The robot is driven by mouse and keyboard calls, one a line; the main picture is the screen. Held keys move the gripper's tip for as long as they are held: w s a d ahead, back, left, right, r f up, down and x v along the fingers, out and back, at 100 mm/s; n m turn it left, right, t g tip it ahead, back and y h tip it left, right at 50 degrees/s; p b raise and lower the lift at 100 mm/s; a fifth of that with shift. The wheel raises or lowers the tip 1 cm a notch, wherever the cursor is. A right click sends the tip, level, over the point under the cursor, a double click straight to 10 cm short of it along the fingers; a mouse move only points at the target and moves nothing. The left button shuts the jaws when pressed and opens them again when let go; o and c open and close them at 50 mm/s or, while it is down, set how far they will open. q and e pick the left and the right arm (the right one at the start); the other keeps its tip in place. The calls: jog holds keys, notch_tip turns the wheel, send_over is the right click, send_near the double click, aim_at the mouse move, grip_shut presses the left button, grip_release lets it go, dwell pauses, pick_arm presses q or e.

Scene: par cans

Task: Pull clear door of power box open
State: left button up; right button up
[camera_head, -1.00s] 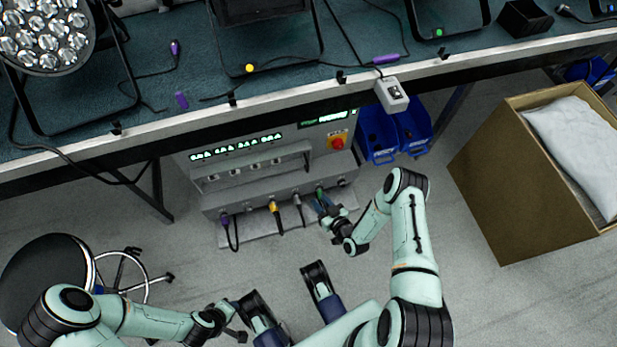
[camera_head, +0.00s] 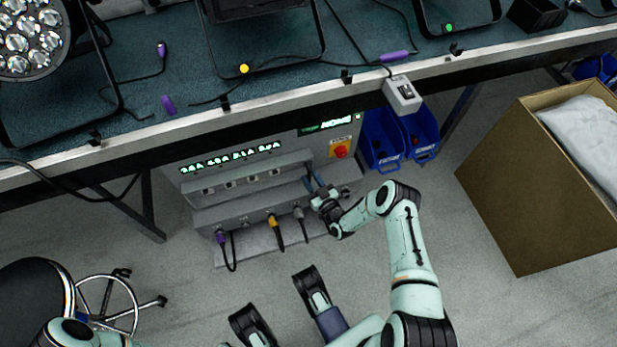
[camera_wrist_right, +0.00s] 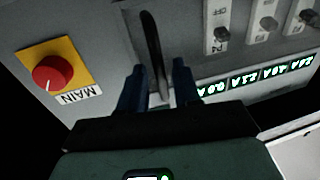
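The grey power box (camera_head: 235,200) stands under the bench in the head view, with a lit green row of labels and a row of switches. I cannot clearly make out its clear door. My right gripper (camera_head: 313,183) is at the right end of the switch row. In the right wrist view, my right gripper (camera_wrist_right: 159,85) has its two blue fingers apart. A dark, narrow upright bar (camera_wrist_right: 153,45), handle-like, stands between them, with a gap visible to the right finger.
A red MAIN knob (camera_head: 341,151) on a yellow plate is right of my gripper, and it also shows in the wrist view (camera_wrist_right: 52,74). Cables plug in along the box's lower front. Blue bins (camera_head: 383,140) and a cardboard box (camera_head: 535,190) are to the right. A stool (camera_head: 35,290) is lower left.

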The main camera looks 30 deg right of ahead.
jog(key=shift+w, duration=0.9)
grip_shut()
jog(key=shift+s, duration=0.1)
